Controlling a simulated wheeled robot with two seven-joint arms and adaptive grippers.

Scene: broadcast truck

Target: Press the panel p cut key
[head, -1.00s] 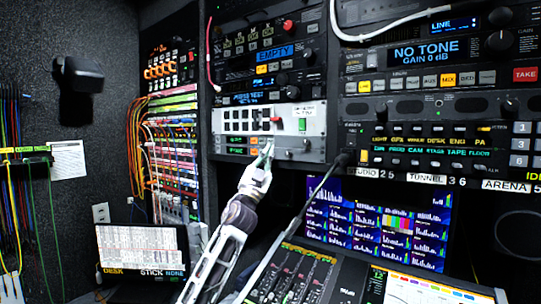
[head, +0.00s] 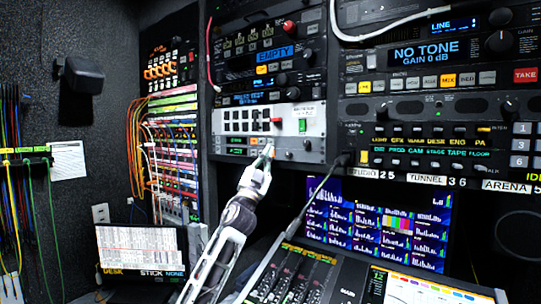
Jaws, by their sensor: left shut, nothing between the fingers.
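The pale panel (head: 290,112) in the middle rack has two rows of small dark keys, a red key, a green switch and small displays at its lower left. Small keys (head: 255,141) sit beside these displays. No label reading "cut" is legible, so I cannot tell which key is the cut key. My left gripper (head: 267,152) is shut and empty, its fingertips at the lower middle of this panel. The fingers cover part of the small keys there; I cannot tell whether they touch one. My right gripper is not in view.
A black gooseneck microphone (head: 343,160) rises from the mixing desk (head: 305,275) just right of my left arm. A screen (head: 380,222) with meters stands behind it.

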